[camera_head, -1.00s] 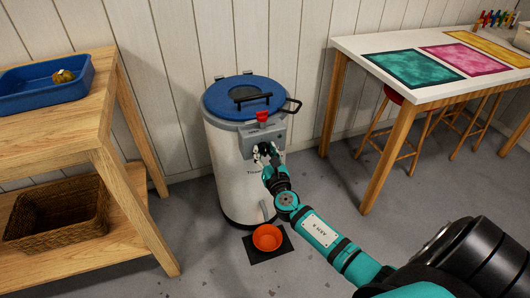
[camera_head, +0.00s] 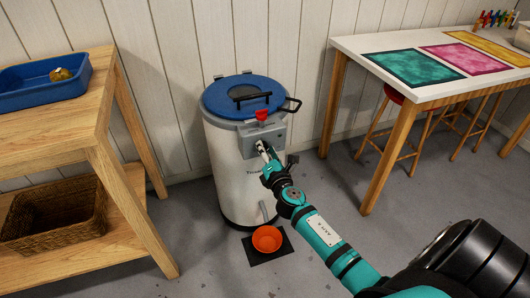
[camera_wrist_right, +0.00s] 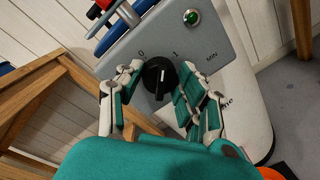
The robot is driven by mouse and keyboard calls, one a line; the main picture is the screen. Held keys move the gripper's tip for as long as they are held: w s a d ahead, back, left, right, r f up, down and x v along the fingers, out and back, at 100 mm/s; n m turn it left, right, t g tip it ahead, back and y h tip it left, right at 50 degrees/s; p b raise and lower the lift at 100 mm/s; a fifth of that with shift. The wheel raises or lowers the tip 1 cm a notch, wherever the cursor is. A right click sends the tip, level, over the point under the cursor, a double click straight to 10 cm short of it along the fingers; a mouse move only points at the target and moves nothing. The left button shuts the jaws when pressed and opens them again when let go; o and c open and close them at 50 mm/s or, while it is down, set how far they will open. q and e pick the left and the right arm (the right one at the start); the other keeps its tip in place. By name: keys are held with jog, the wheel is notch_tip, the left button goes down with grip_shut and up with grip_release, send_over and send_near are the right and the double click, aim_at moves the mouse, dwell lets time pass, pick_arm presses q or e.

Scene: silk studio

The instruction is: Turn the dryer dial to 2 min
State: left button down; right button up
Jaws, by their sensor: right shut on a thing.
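The dryer (camera_head: 232,170) is a white drum with a blue lid and a grey control panel (camera_head: 250,143) on its front. Its dial (camera_wrist_right: 159,78) is a black knob on that panel in the right wrist view. The marks 0, 1 and MIN show around it; a 2 is not visible. A pale line shows on the knob, but which mark it points to is not clear. My right gripper (camera_head: 265,149) is at the panel, with its fingers (camera_wrist_right: 161,70) on both sides of the knob, closed on it. My left gripper is out of view.
A green light (camera_wrist_right: 191,17) sits above the dial on the panel. A red knob (camera_head: 261,115) and a lid handle are above. A wooden shelf (camera_head: 110,130) is left, a white table (camera_head: 400,92) right.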

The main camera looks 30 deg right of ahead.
jog(key=m, duration=0.3)
jog(key=shift+m, duration=0.3)
jog(key=m, duration=0.2)
jog(key=shift+d+m+y, duration=0.1)
jog(key=shift+m+y, duration=0.2)
jog(key=m+p, duration=0.3)
jog(key=m, duration=0.3)
jog(key=shift+f+m+y, duration=0.1)
jog(key=shift+m+y, duration=0.2)
jog(key=shift+m, duration=0.1)
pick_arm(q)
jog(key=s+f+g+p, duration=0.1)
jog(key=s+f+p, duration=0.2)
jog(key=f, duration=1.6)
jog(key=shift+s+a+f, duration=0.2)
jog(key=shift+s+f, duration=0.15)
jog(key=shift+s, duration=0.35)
pick_arm(e)
jog(key=shift+f+m+t+y, duration=0.1)
jog(key=shift+m+t+y, duration=0.05)
jog(key=shift+m, duration=1.95)
jog(key=shift+f+m+t+y, duration=0.1)
jog(key=shift+m+t+y, duration=0.05)
jog(key=shift+m, duration=1.95)
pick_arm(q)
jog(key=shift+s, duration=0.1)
